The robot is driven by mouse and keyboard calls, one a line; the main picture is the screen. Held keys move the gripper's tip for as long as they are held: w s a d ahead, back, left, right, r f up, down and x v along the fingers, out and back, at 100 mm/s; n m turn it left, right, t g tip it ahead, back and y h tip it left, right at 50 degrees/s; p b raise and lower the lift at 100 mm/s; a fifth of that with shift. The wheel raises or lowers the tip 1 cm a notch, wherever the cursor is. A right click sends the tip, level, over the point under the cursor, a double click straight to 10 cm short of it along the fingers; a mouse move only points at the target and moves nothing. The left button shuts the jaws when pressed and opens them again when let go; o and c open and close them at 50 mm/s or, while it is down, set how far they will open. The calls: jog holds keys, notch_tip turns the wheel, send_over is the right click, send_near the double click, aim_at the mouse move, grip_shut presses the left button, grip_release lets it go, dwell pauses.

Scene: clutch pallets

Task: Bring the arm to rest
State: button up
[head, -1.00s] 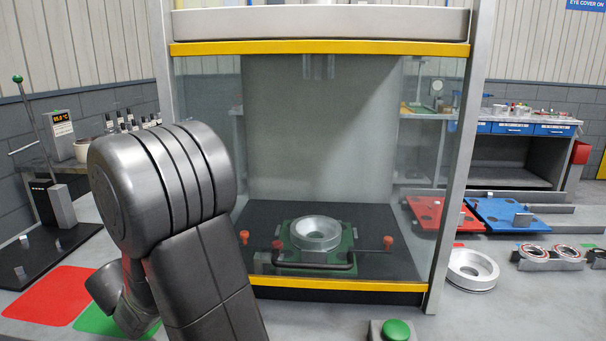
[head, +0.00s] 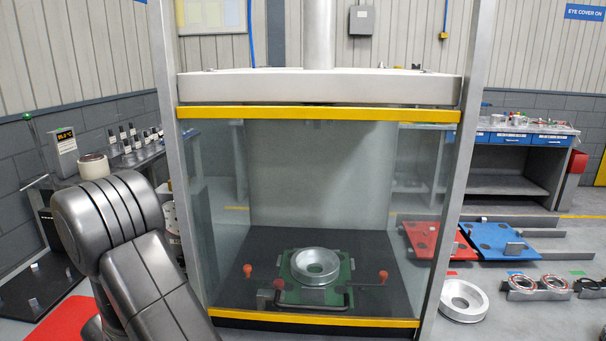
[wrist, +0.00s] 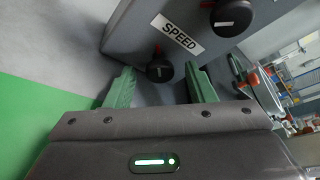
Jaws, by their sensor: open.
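My arm, dark grey, stands at the lower left of the head view, in front of the left post of the guarded press. My gripper (wrist: 160,88) shows in the wrist view with its two green fingers spread apart and nothing held between them. Behind the fingers is a grey box with a SPEED label (wrist: 178,34) and black knobs (wrist: 233,17). One knob (wrist: 160,70) appears between the fingers; I cannot tell how far off it is. The gripper itself does not show in the head view.
The press with its clear guard (head: 210,240) and yellow bars (head: 318,113) stands ahead. Inside is a green fixture (head: 343,270) with a metal ring (head: 316,265). Red (head: 425,237) and blue (head: 492,238) pallets lie right. A loose ring (head: 463,300) sits on the near right surface.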

jog(key=shift+b+v, duration=0.4)
jog(key=shift+v, duration=2.8)
